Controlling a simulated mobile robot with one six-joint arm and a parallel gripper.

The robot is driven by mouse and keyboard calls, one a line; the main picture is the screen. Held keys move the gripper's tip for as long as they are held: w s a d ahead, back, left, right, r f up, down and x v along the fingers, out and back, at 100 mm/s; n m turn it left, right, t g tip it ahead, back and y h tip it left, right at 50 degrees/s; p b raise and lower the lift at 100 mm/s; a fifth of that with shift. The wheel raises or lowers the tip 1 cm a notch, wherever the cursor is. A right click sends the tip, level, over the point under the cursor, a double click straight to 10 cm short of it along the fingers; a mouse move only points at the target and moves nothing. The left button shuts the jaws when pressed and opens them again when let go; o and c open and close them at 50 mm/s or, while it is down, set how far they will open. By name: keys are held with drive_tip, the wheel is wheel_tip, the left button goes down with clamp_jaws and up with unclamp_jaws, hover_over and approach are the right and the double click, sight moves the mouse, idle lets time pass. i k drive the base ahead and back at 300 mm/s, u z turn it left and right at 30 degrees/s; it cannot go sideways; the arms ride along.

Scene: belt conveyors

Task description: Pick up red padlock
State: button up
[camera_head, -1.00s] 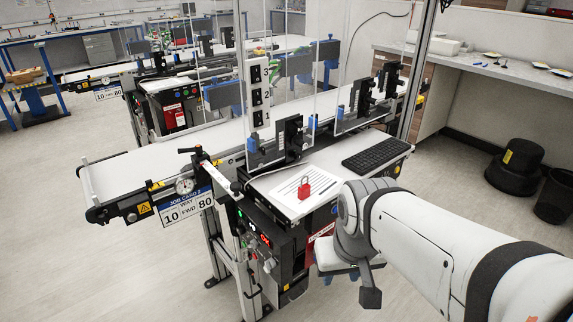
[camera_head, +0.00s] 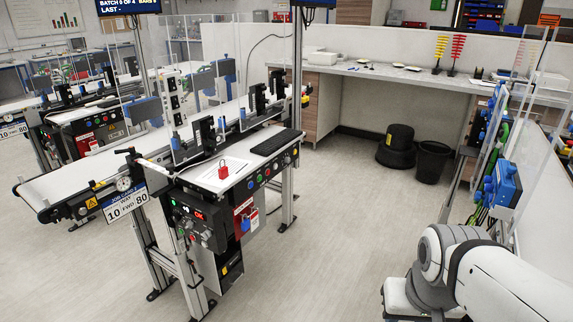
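The red padlock (camera_head: 223,171) stands on a white paper sheet (camera_head: 207,180) on the side shelf of the belt conveyor, left of the keyboard. My arm (camera_head: 480,270) is at the bottom right, well away from the padlock. My gripper's fingers are not visible; only the arm's white links and a grey joint show. Nothing covers the padlock.
The conveyor (camera_head: 70,185) has clear guard panels, a black keyboard (camera_head: 275,142) and a front control box (camera_head: 205,225). Black bins (camera_head: 432,162) stand under the back bench (camera_head: 400,80). Blue devices (camera_head: 503,185) hang at the right. The floor between is clear.

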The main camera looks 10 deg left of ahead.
sight(223, 173)
drive_tip(key=u, duration=0.4)
drive_tip(key=i, duration=1.35)
drive_tip(key=u, duration=0.4)
drive_tip(key=i, duration=0.7)
drive_tip(key=u, duration=0.3)
